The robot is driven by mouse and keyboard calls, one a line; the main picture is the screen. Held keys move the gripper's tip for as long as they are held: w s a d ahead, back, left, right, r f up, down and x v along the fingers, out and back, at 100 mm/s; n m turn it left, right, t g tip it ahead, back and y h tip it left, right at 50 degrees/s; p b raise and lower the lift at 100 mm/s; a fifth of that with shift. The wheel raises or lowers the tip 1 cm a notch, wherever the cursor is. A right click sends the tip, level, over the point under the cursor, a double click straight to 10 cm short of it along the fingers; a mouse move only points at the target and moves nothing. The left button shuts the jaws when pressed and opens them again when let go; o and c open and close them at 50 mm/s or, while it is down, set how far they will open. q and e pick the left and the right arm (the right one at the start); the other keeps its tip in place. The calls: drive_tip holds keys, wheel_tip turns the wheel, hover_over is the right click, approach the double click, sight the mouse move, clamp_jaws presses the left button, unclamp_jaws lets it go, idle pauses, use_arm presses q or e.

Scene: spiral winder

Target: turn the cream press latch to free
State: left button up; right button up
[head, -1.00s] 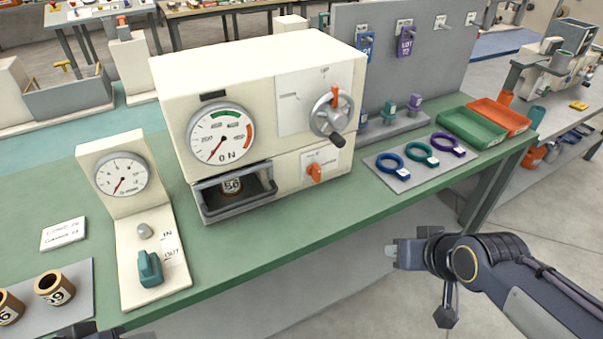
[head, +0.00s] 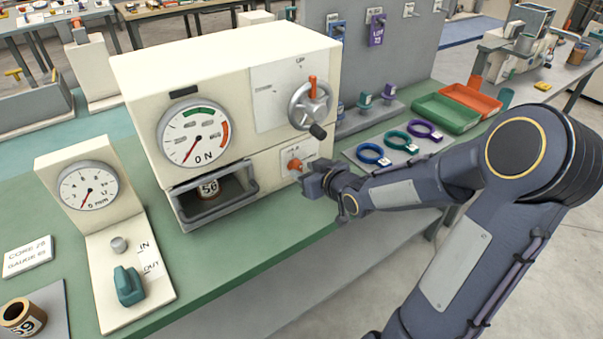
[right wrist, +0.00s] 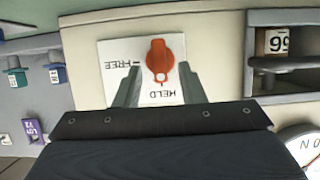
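The cream press (head: 235,105) stands on the green bench. Its orange latch (head: 295,164) is on the lower right of the front, partly hidden by my right gripper (head: 308,176). In the right wrist view the latch (right wrist: 160,60) sits on a white plate (right wrist: 116,54) marked FREE and HELD, and its narrow end points toward HELD. My right gripper's two fingers (right wrist: 158,88) are open, one on each side of the latch's lower end, with gaps visible between. I cannot tell whether they touch it. My left gripper is not in view.
The press has a handwheel (head: 311,104) above the latch and an open bay with a numbered core (head: 207,188) to the left. A cream gauge stand (head: 90,190) is further left. Coloured rings on a grey mat (head: 362,146) and green and orange trays (head: 446,112) lie to the right.

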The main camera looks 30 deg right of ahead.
drive_tip(key=shift+x, duration=0.8)
